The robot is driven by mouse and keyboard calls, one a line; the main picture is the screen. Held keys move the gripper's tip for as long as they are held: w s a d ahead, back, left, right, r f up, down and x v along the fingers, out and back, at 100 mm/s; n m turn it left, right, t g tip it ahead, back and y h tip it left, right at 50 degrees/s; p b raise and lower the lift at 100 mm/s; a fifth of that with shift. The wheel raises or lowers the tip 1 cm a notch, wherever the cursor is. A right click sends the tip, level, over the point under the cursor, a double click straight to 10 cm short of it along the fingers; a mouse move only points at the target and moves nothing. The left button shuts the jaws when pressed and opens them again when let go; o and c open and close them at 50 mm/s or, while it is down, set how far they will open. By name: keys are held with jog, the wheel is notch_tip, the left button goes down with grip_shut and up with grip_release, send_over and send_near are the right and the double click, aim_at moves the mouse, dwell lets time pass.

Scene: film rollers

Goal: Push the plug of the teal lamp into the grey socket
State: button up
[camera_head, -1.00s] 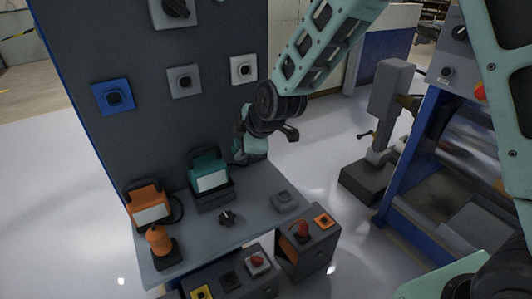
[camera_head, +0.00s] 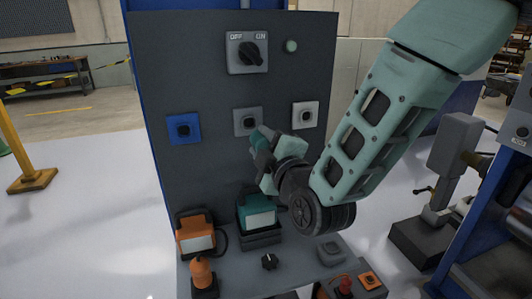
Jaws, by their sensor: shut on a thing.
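The grey socket (camera_head: 247,116) is the middle one of three on the dark upright panel, with a dark hole in its centre. The teal lamp (camera_head: 259,219) stands on the grey shelf below it. My gripper (camera_head: 259,146) is just in front of the grey socket's lower right part and overlaps it in the picture. It is shut on the plug of the teal lamp, which is mostly hidden by the fingers. I cannot tell whether the plug touches the socket. The lamp's cord is not clearly visible.
A blue socket (camera_head: 184,128) is on the left and a white socket (camera_head: 305,115) on the right. An OFF/ON switch (camera_head: 247,53) is above. An orange lamp (camera_head: 196,236), an orange beacon (camera_head: 203,274) and a small black knob (camera_head: 269,262) stand on the shelf.

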jog(key=d+x, duration=0.1)
jog(key=x, duration=0.6)
jog(key=shift+w+f, duration=0.2)
jog(key=shift+w, duration=0.1)
jog(key=shift+b, duration=0.8)
dwell(1.3)
jog(key=shift+w+a, duration=0.2)
jog(key=shift+w, duration=0.4)
jog(key=o, duration=1.2)
jog(key=shift+c, duration=0.2)
